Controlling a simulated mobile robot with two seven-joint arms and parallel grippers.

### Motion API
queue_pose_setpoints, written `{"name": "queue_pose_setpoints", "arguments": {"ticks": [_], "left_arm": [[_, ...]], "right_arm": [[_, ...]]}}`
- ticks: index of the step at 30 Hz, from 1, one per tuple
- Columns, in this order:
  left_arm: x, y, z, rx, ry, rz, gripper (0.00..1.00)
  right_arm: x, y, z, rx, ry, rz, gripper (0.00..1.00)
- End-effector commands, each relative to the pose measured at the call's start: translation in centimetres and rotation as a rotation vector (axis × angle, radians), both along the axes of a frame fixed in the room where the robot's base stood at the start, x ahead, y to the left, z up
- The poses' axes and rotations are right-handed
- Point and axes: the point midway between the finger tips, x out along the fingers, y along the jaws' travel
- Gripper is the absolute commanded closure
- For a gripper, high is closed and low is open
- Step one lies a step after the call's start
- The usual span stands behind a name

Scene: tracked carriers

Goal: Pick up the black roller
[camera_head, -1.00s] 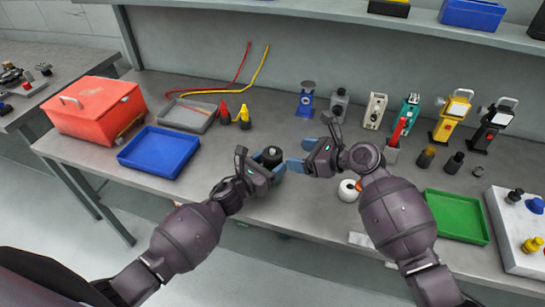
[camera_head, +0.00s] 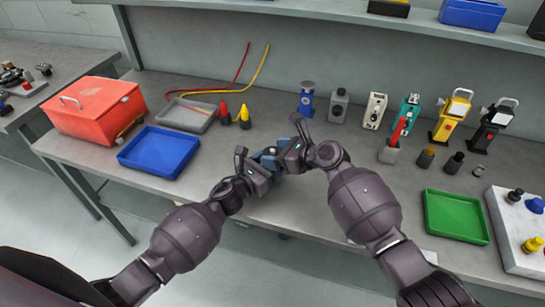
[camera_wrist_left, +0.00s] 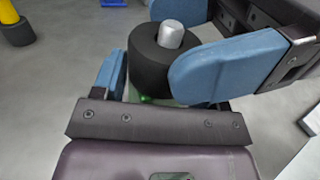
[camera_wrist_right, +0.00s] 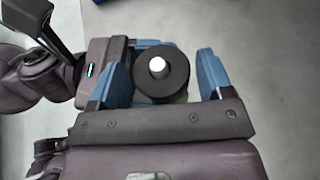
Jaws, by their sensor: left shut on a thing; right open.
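The black roller is a short dark cylinder with a silver pin on top. It shows in the left wrist view (camera_wrist_left: 163,62) and in the right wrist view (camera_wrist_right: 160,75). My left gripper (camera_wrist_left: 165,75) is shut on it and holds it upright. My right gripper (camera_wrist_right: 163,80) is open, with one blue finger on either side of the roller, and a gap shows at the right-hand finger. A green part shows below the roller, mostly hidden. In the head view the two grippers meet above the bench front and hide most of the roller.
A blue tray (camera_head: 159,153) and a red toolbox (camera_head: 97,108) stand to the left. A green tray (camera_head: 456,217) and several small devices stand to the right. The bench's front edge lies below my grippers.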

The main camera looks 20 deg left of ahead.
Motion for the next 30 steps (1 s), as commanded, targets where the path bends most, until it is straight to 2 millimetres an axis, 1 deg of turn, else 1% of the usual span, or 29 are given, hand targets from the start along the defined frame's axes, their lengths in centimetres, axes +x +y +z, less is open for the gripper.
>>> {"name": "queue_pose_setpoints", "arguments": {"ticks": [3,8,9,11,17,20,23,30], "left_arm": [[0.0,0.0,-0.1,0.001,0.002,0.001,0.62],[0.0,0.0,-0.1,0.001,0.002,0.001,0.62],[0.0,0.0,-0.1,0.001,0.002,0.001,0.62],[0.0,0.0,-0.1,0.001,0.002,0.001,0.62],[0.0,0.0,-0.1,0.001,0.002,0.000,0.62],[0.0,0.0,-0.1,0.001,0.002,0.001,0.62],[0.0,0.0,-0.1,0.001,0.002,0.001,0.62],[0.0,0.0,-0.1,0.001,0.002,0.001,0.62]], "right_arm": [[0.0,0.0,0.0,0.000,0.000,0.000,0.27],[0.0,0.0,0.0,0.000,0.000,0.000,0.51],[0.0,0.0,0.0,0.000,0.000,0.000,0.57],[0.0,0.0,0.0,0.000,0.000,0.000,0.66],[0.0,0.0,0.1,0.001,0.000,0.000,0.66],[0.0,0.0,0.5,0.001,-0.004,0.000,0.66],[0.0,0.0,1.7,0.003,-0.005,0.002,0.66],[0.0,0.0,6.0,0.002,-0.006,0.001,0.66]]}}
